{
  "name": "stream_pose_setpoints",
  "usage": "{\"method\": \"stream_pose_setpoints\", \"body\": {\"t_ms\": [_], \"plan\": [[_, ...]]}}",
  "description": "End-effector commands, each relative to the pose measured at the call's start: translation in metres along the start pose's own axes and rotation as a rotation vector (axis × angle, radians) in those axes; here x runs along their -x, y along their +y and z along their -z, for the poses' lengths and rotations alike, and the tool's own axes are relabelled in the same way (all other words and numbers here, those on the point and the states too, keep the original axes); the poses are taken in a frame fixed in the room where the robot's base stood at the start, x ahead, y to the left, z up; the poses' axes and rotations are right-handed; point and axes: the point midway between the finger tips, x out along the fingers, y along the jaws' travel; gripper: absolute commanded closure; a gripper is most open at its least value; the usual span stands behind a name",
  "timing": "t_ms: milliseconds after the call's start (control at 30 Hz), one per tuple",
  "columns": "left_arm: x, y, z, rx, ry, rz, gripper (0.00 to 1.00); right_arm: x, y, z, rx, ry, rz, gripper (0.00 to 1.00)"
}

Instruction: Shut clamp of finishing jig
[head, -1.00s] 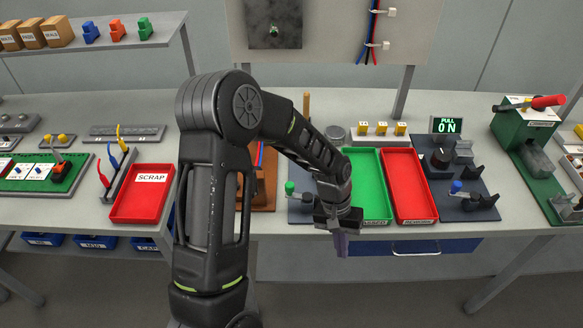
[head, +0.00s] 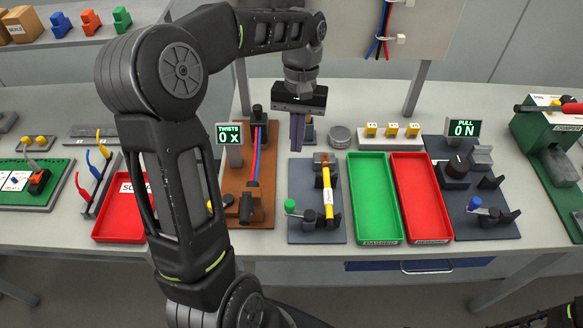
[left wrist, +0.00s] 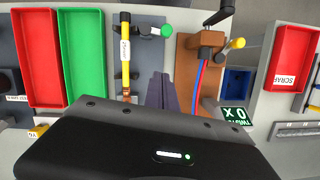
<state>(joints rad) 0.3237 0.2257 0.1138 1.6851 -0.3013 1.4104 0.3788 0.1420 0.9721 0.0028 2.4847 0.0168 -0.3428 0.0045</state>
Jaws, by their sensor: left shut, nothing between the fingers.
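The finishing jig is most likely the dark grey plate (head: 298,178) in the middle of the bench. A yellow-sleeved cable with a white label (head: 328,195) lies along it between a copper-coloured block and a black holder. The clamp's green knob (head: 290,206) sticks out to the left of its black post, beside the cable; it also shows in the left wrist view (left wrist: 167,31). My left gripper (head: 297,146) is shut and empty, pointing down above the bench behind the jig, apart from the knob. Its fingers also show in the left wrist view (left wrist: 161,92).
A brown twisting jig (head: 262,205) with red and blue wires stands left of the plate. A green tray (head: 374,225) and a red tray (head: 422,225) lie to its right. A blue-knobbed jig (head: 473,202) stands further right. A round grey tin (head: 339,137) stands behind.

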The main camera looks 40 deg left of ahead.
Motion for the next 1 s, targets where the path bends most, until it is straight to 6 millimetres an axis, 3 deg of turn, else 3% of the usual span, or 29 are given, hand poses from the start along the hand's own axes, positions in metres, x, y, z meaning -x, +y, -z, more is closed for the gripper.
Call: {"method": "stream_pose_setpoints", "body": {"t_ms": [533, 933, 1000], "plan": [[-0.007, 0.000, 0.001, 0.000, 0.000, 0.000, 1.00, -0.007, 0.002, 0.000, 0.000, 0.001, 0.001, 0.64], [-0.063, -0.001, 0.002, 0.000, 0.000, 0.000, 1.00, -0.059, 0.015, 0.006, 0.011, 0.018, 0.018, 0.64], [-0.069, -0.001, -0.001, -0.001, -0.006, 0.002, 1.00, -0.045, 0.011, 0.005, 0.010, 0.016, 0.017, 0.64]]}}
